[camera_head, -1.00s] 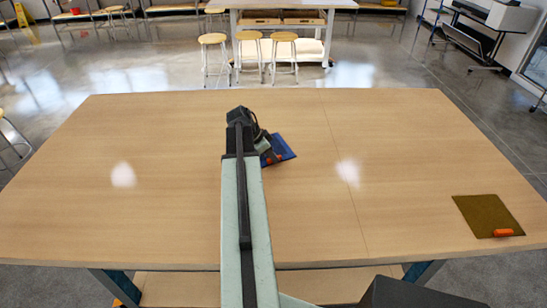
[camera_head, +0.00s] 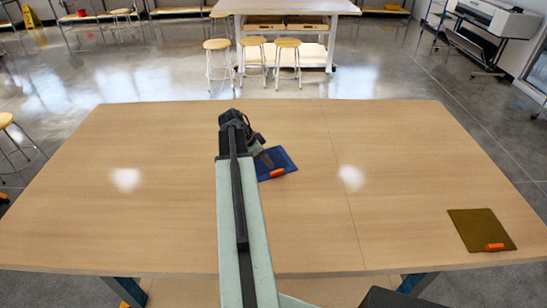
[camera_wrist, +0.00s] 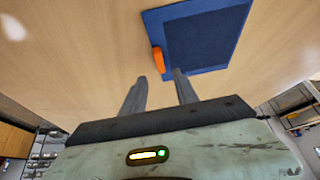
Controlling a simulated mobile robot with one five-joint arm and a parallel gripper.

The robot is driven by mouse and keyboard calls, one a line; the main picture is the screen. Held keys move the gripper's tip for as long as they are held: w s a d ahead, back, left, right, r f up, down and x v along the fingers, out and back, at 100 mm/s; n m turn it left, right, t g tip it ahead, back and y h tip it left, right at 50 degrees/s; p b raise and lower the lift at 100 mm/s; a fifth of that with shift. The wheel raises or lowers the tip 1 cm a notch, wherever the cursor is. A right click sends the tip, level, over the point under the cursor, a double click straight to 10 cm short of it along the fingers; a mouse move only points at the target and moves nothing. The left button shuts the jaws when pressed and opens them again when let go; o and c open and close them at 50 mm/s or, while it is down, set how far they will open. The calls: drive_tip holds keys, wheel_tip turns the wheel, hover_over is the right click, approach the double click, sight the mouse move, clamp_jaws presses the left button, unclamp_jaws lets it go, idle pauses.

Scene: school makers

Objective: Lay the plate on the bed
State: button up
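A flat blue square (camera_head: 279,163) with an orange tab (camera_head: 276,173) lies on the wooden table, right of my gripper (camera_head: 264,160). In the wrist view the blue square has a blue border (camera_wrist: 224,9) around a darker square (camera_wrist: 200,40). The orange tab (camera_wrist: 158,60) is at its left edge. My gripper (camera_wrist: 160,77) is open and empty, with the tab just beyond the gap between its fingertips. A flat olive-brown plate (camera_head: 480,229) with its own orange tab (camera_head: 494,246) lies near the table's right edge. I cannot tell whether the darker square is a separate sheet.
The table top (camera_head: 130,225) is otherwise clear, with wide free room left of my arm and between the two squares. Stools (camera_head: 252,42) and another table (camera_head: 285,6) stand beyond it, with a printer (camera_head: 495,17) at the far right.

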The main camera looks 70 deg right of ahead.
drive_tip(key=p+v, duration=0.1)
drive_tip(key=v, duration=0.3)
drive_tip(key=shift+r+p, duration=0.1)
drive_tip(key=shift+p, duration=0.3)
